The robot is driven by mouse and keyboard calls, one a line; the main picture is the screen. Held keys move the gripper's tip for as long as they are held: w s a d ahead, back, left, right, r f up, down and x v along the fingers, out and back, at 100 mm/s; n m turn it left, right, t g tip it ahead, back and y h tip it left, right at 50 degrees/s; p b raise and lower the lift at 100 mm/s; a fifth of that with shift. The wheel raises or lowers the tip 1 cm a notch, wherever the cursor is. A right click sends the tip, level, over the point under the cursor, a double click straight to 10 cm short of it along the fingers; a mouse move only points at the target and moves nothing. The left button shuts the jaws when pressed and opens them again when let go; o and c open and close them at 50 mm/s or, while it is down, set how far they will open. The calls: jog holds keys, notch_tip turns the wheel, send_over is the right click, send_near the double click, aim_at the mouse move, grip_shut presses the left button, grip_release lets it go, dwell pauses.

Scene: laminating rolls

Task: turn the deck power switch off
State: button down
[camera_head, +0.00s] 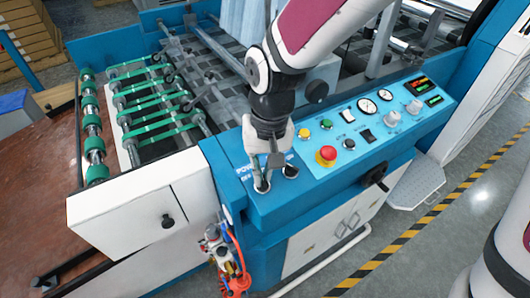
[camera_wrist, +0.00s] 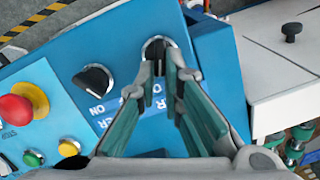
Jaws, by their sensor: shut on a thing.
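Two black rotary switches with pale rings sit at the left end of the blue control panel (camera_head: 238,158). My gripper (camera_head: 265,172) points down at the left switch (camera_head: 262,187). In the wrist view my gripper (camera_wrist: 166,66) has its fingers closed on that same switch (camera_wrist: 155,44), whose knob is partly hidden between the tips. The other switch (camera_head: 291,171) is free beside it; its knob (camera_wrist: 95,80) is tilted across its ring in the wrist view. Blue labels with partly hidden white lettering, including "ON", lie near the switches. I cannot read which one is named deck.
A red emergency button (camera_head: 326,155) and green and yellow buttons (camera_head: 304,133) stand close by on the panel. Gauges (camera_head: 367,106) lie farther right. A white cabinet with a black knob (camera_head: 168,221) is at the left. Green rollers (camera_head: 150,100) lie behind it.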

jog(key=n, duration=0.3)
jog(key=n+h, duration=0.1)
jog(key=n, duration=0.1)
jog(key=shift+s+a+f+p, duration=0.1)
jog(key=shift+s+a+p, duration=0.2)
jog(key=shift+s, duration=0.05)
jog(key=n, duration=0.3)
jog(key=n+t, duration=0.1)
jog(key=shift+s+a+n+h, duration=0.2)
jog(key=shift+s+n+h, duration=0.1)
jog(key=shift+n, duration=0.1)
jog(key=c, duration=1.7)
grip_release()
jog(key=shift+f, duration=0.1)
jog(key=shift+w, duration=0.1)
jog(key=shift+a+r, duration=0.1)
jog(key=shift+r, duration=0.55)
jog(key=r, duration=0.7)
jog(key=s+r, duration=0.1)
jog(key=r, duration=0.2)
jog(key=shift+s+a+r, duration=0.1)
jog(key=shift+a+r, duration=0.15)
jog(key=shift+r, duration=0.15)
